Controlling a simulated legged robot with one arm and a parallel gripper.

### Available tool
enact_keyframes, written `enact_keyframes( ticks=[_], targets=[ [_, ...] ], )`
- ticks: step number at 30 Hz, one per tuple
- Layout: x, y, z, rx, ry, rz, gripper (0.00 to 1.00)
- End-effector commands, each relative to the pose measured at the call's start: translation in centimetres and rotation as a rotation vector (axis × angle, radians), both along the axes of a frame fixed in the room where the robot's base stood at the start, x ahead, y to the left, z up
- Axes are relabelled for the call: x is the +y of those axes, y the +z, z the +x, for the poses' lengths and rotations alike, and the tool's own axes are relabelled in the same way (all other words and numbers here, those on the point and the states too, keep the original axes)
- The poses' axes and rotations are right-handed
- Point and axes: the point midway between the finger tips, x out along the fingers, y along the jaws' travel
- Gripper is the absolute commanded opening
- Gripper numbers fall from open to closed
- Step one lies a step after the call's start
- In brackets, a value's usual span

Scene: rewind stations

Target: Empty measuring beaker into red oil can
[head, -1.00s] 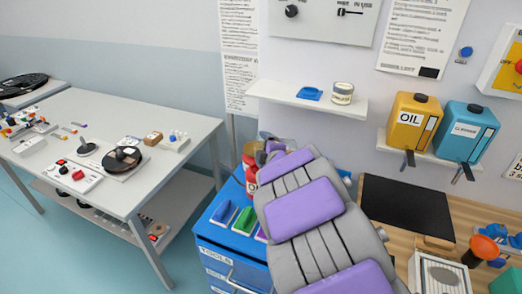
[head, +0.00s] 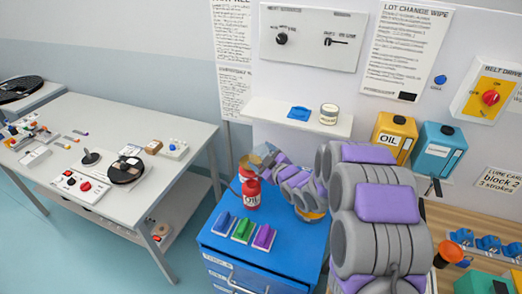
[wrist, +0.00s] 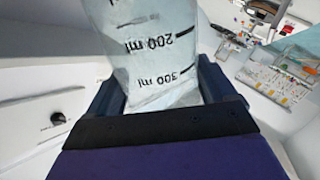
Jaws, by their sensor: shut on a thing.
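The red oil can (head: 251,192) stands upright near the back left of the blue cart's top, its label reading OIL. My gripper (head: 276,164) is shut on the clear measuring beaker (head: 262,156). The beaker is above and beside the can's top and looks tilted. In the wrist view the beaker (wrist: 150,50) sits between the two dark fingers, with upside-down 200 ml and 300 ml marks. Its mouth is out of the wrist view. I cannot tell how much liquid is in it, or whether it touches the can.
Blue, green and purple blocks (head: 243,230) lie on the blue cart (head: 215,240). A wall shelf (head: 275,112) behind holds a blue item and a small tin. Yellow OIL (head: 395,135) and blue cleaner (head: 438,150) cans stand right. A white table (head: 110,195) stands left.

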Motion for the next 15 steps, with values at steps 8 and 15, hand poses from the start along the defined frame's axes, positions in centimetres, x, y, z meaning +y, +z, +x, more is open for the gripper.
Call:
enact_keyframes(
  ticks=[8,15],
  targets=[
    [-0.21,0.57,-0.01,0.096,-0.003,0.283,0.16],
    [0.02,-0.02,-0.08,0.164,-0.002,0.498,0.16]
  ],
)
